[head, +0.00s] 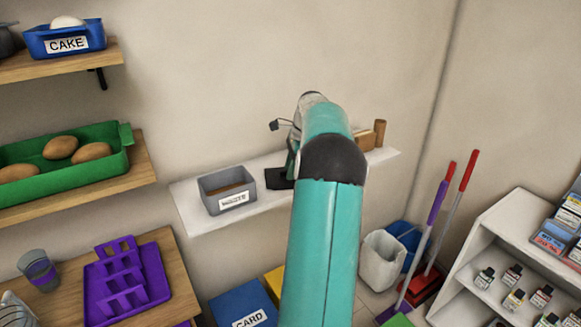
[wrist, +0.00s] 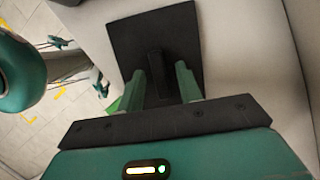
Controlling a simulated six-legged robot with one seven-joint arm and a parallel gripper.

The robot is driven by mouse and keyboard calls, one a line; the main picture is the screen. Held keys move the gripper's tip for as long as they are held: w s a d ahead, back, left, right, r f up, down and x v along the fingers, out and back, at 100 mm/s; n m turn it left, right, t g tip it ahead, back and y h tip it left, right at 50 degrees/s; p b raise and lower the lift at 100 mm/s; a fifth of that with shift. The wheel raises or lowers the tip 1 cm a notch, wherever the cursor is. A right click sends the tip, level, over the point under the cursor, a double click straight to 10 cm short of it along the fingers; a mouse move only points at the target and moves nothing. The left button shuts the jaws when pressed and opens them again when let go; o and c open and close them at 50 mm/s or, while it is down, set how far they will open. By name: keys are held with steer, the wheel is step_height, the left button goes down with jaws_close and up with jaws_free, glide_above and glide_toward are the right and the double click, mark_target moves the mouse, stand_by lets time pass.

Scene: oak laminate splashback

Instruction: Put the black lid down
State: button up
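The black lid (wrist: 124,32) is a flat dark square with a raised grip on its face, seen large ahead of my gripper (wrist: 163,72) in the wrist view. In the head view a dark corner of the lid (head: 278,179) shows at the white shelf (head: 200,222), right of the grey bin (head: 226,191). My arm hides the rest of the lid and most of the gripper. I cannot tell whether the lid touches the shelf.
The grey labelled bin stands close to the lid's left. Wooden pieces (head: 371,137) stand at the shelf's right end. The wall rises directly behind. Below are a blue CARD box (head: 240,303), a white bin (head: 382,257) and long-handled tools (head: 425,235).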

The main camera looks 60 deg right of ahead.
steer(key=shift+r, duration=0.1)
steer(key=v, duration=1.2)
steer(key=w+a+n+g, duration=0.1)
steer(key=w+a+n, duration=0.3)
steer(key=a, duration=0.6)
steer(key=w+a+n, duration=0.3)
steer(key=w+a, duration=0.2)
steer(key=a, duration=0.5)
steer(key=s+a+f+n+t, duration=0.1)
steer(key=s+a+n, duration=0.3)
steer(key=a+n, duration=0.3)
steer(key=s+a+f+n+t+h, duration=0.1)
steer(key=s+a+n, duration=0.3)
steer(key=a, duration=1.4)
steer(key=s+a+f+n+t+h, duration=0.1)
steer(key=s+a+n, duration=0.4)
steer(key=a+n, duration=0.5)
steer(key=a+f+t, duration=0.1)
steer(key=a+f, duration=0.1)
steer(key=a, duration=0.1)
steer(key=shift+w+f, duration=0.1)
steer(key=shift+a, duration=0.15)
